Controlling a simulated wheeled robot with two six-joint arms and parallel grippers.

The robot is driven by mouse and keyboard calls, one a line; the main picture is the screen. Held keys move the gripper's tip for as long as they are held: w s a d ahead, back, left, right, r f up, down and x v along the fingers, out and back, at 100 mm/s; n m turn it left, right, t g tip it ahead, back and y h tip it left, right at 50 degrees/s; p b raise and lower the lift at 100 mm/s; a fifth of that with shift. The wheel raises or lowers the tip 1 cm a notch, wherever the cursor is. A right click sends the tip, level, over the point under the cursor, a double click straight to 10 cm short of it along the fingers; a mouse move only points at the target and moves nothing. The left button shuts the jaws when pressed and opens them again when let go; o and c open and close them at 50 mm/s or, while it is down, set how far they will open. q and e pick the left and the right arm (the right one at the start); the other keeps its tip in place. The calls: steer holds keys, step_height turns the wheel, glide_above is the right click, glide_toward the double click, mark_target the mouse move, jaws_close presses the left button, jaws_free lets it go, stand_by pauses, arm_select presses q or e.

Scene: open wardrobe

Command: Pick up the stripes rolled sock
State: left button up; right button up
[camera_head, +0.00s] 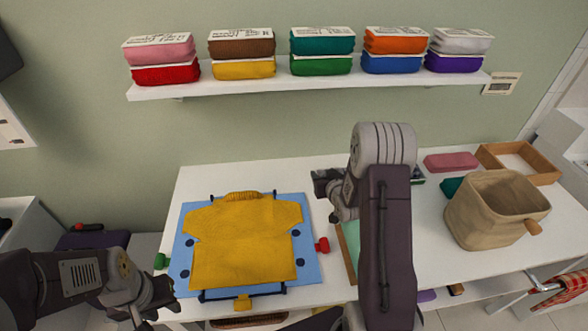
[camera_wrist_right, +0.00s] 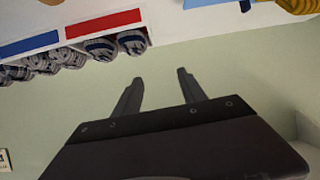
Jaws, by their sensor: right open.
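Several grey-and-white striped rolled socks (camera_wrist_right: 132,41) lie in a row beside red and blue strips in the right wrist view. My right gripper (camera_wrist_right: 158,84) is open and empty, its two fingers apart with plain green wall behind them, and the socks lie off its tips. In the head view my right gripper (camera_head: 326,190) is above the white table, just right of the yellow shirt. No striped sock can be made out in the head view; my right arm hides part of the table. My left gripper (camera_head: 152,300) is at the table's front left; its jaw opening is unclear.
A yellow shirt (camera_head: 245,240) lies on a blue board (camera_head: 309,262) on the white table (camera_head: 330,168). A beige basket (camera_head: 470,215), a wooden tray (camera_head: 546,170) and a pink folded item (camera_head: 450,162) stand at right. A wall shelf (camera_head: 290,84) holds folded coloured clothes.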

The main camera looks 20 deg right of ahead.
steer(key=s+d+f+m, duration=0.1)
steer(key=s+d+f, duration=0.1)
steer(key=s+d, duration=0.15)
steer(key=shift+g+h, duration=0.3)
steer(key=shift+g, duration=0.1)
steer(key=x, duration=0.1)
steer(key=p+x, duration=0.1)
steer(key=x, duration=0.2)
steer(key=shift+w+a+f, duration=0.15)
steer(key=shift+w+a, duration=0.2)
steer(key=shift+w, duration=0.1)
steer(key=shift+w+d+f, duration=0.1)
steer(key=shift+w, duration=0.05)
steer(key=shift+d, duration=0.2)
steer(key=p+x, duration=0.1)
steer(key=x, duration=0.4)
steer(key=shift+c, duration=0.7)
arm_select(q)
steer(key=shift+s+d+r, duration=0.2)
steer(key=shift+s+r, duration=0.05)
steer(key=shift+r, duration=0.35)
steer(key=shift+s+d+r, duration=0.15)
steer(key=shift+s+r, duration=0.05)
steer(key=shift+r, duration=0.4)
arm_select(e)
jaws_close()
